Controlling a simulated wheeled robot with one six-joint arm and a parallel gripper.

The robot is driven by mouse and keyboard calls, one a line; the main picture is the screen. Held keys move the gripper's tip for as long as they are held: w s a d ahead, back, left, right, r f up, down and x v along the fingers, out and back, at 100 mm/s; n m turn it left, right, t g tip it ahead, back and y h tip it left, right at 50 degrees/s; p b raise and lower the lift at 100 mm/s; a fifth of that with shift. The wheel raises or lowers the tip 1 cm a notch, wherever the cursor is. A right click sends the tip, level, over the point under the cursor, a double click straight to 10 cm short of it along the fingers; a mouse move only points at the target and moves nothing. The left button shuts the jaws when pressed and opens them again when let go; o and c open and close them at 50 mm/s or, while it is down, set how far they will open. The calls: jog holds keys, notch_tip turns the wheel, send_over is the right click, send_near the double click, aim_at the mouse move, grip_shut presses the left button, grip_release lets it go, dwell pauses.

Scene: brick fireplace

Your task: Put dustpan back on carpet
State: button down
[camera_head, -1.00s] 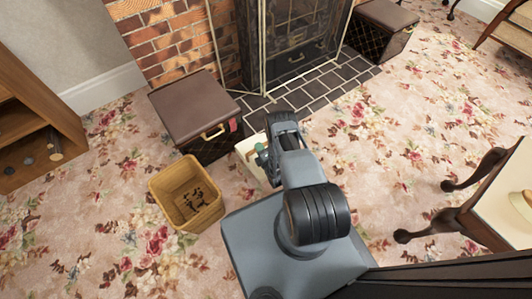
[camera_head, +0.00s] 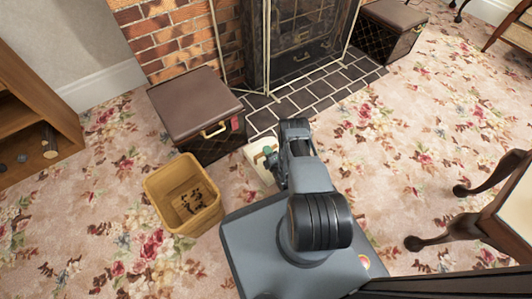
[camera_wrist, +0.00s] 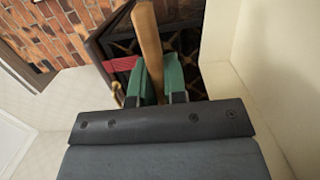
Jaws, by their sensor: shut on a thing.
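The dustpan (camera_head: 257,163) shows in the head view as a small cream piece, partly hidden behind my arm. In the wrist view, a cream surface that looks like the dustpan (camera_wrist: 265,65) fills the right side, very close. My gripper (camera_wrist: 158,78) has green fingers shut on a tan wooden handle (camera_wrist: 146,38). How the handle joins the cream part is hidden. In the head view my gripper (camera_head: 270,152) is low, in front of the brown-lidded box. The flowered carpet (camera_head: 370,170) spreads below. I cannot tell whether the dustpan touches it.
The brown-lidded box (camera_head: 193,103) with a gold handle stands just left of my gripper. An open wooden bin (camera_head: 165,195) stands in front of it. The dark tiled hearth (camera_head: 310,98) and fireplace lie behind. A table leg (camera_head: 440,242) is at right. Carpet between is clear.

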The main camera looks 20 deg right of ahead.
jog(key=shift+f, duration=0.4)
jog(key=c, duration=1.2)
grip_release()
jog(key=shift+o, duration=0.2)
